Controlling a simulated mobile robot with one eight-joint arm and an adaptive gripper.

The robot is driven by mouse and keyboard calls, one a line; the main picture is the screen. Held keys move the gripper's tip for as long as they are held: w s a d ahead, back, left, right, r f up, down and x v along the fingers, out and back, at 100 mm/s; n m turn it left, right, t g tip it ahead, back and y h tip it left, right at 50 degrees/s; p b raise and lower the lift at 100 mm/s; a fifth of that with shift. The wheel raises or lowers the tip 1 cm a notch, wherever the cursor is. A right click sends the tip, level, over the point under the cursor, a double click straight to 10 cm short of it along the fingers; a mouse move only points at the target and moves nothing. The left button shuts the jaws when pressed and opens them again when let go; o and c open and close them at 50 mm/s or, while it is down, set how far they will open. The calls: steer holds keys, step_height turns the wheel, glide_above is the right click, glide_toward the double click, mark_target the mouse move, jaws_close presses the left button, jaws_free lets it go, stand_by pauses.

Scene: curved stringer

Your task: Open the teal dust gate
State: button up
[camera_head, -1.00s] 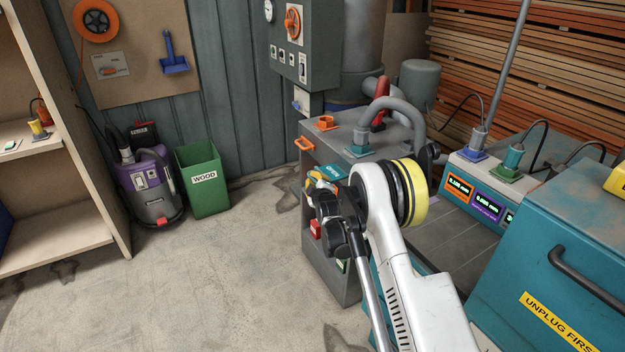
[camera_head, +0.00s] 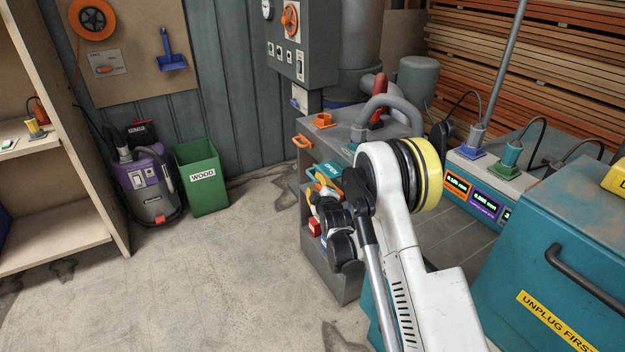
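A teal piece with white lettering (camera_head: 329,168), apparently the dust gate, shows at the front of the grey cabinet (camera_head: 330,283), below the cabinet's top. My gripper (camera_head: 318,186) is at the cabinet front, just below and beside this teal piece. My arm and wrist hide much of the gate and the gripper's fingers. I cannot tell whether the fingers touch the gate or whether they are open or shut.
An orange handle (camera_head: 302,141) sticks out above my gripper. A red block (camera_head: 314,227) sits below it. A grey hose (camera_head: 393,104) bends over the cabinet top. A teal machine (camera_head: 545,255) stands right. The floor at left is clear, before a green WOOD bin (camera_head: 203,190).

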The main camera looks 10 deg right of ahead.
steer(key=v, duration=0.5)
steer(key=s+r+m+g, duration=0.4)
steer(key=s+r+m, duration=0.2)
steer(key=s+r, duration=1.1)
steer(key=s+f+m+g, duration=0.1)
steer(key=s+m+g, duration=0.3)
steer(key=s, duration=2.2)
steer(key=shift+f+m, duration=0.15)
steer(key=shift+m, duration=0.65)
steer(key=shift+w, duration=0.1)
